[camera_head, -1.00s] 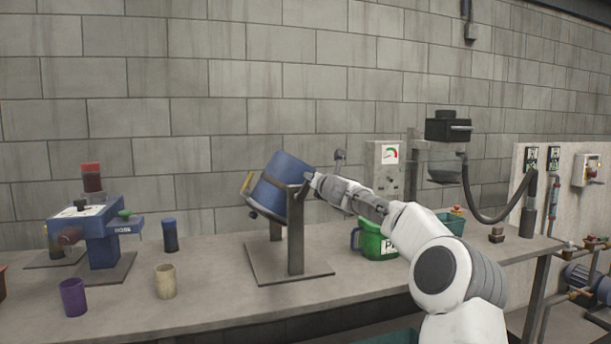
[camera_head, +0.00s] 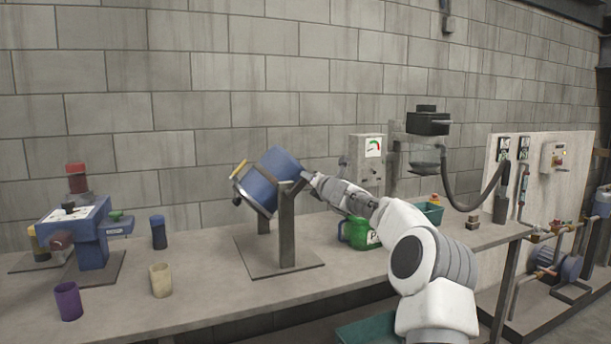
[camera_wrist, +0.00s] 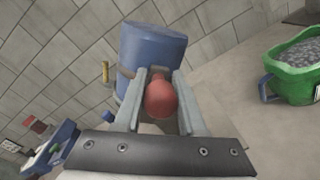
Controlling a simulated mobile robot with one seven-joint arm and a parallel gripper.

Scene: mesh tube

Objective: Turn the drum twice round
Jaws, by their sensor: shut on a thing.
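The blue drum (camera_head: 268,182) hangs tilted in a dark metal stand (camera_head: 287,225) on the bench, its top end leaning to the upper right. A yellow piece (camera_head: 239,168) shows at its left end. My gripper (camera_head: 305,177) is at the right side of the stand, close to the drum. In the wrist view, my gripper (camera_wrist: 160,98) is shut on a red knob (camera_wrist: 161,99), between its two grey fingers. The blue drum (camera_wrist: 152,48) shows just beyond the fingers. The crank arm behind the knob is mostly hidden.
A green jug (camera_head: 358,233) with grey contents stands right of the stand, near my arm. A blue machine (camera_head: 92,235), a dark blue cup (camera_head: 158,232), a beige cup (camera_head: 160,280) and a purple cup (camera_head: 68,301) stand to the left. The bench front is clear.

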